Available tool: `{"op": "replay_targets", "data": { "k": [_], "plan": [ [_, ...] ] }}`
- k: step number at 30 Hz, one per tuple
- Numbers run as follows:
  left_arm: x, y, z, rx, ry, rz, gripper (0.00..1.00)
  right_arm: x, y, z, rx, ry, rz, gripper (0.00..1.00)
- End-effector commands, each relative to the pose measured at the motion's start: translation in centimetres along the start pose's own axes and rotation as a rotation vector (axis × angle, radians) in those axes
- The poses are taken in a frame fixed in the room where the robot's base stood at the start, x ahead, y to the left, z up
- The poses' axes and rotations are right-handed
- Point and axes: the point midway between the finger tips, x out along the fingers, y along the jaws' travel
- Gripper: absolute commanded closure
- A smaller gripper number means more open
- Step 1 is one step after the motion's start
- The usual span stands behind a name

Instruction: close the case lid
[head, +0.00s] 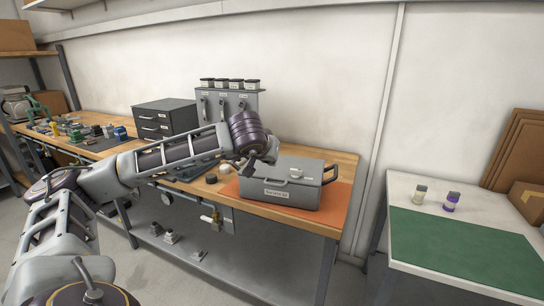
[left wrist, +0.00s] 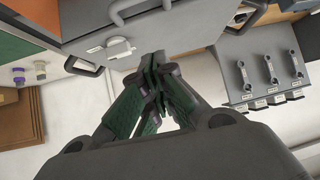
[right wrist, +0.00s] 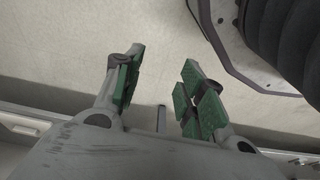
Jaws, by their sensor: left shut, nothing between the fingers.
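The grey case (head: 280,196) stands on an orange mat (head: 333,198) near the right end of the wooden workbench. Its lid (head: 300,168) lies flat over the body; I cannot tell whether a thin gap remains. My left gripper (head: 258,162) is at the case's left rear side, partly in front of the lid. In the left wrist view its green-padded fingers (left wrist: 158,62) are together and empty, with the case (left wrist: 85,15) close beyond. My right gripper (right wrist: 158,82) is open and empty over the floor, outside the head view.
A drawer box (head: 165,118) and a grey panel stand with jars on top (head: 230,103) stand behind my left arm. Tools and small parts lie on the bench's left. A white table with a green mat (head: 460,250) and two small jars stands at right, across a gap.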

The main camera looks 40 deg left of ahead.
Motion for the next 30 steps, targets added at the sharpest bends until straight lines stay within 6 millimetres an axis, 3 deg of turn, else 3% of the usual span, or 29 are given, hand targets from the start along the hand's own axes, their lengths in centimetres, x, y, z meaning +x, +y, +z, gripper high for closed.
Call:
{"op": "replay_targets", "data": {
  "k": [19, 30],
  "plan": [
    [1.6, 0.0, 3.4, 0.0, 0.0, 0.0, 1.0, -8.2, -1.9, -2.6, -0.008, -0.031, -0.038, 0.6],
    [2.6, 0.0, 5.2, 0.001, 0.0, 0.0, 1.0, -10.1, -2.3, -3.6, -0.01, 0.008, -0.049, 0.6]
  ]
}}
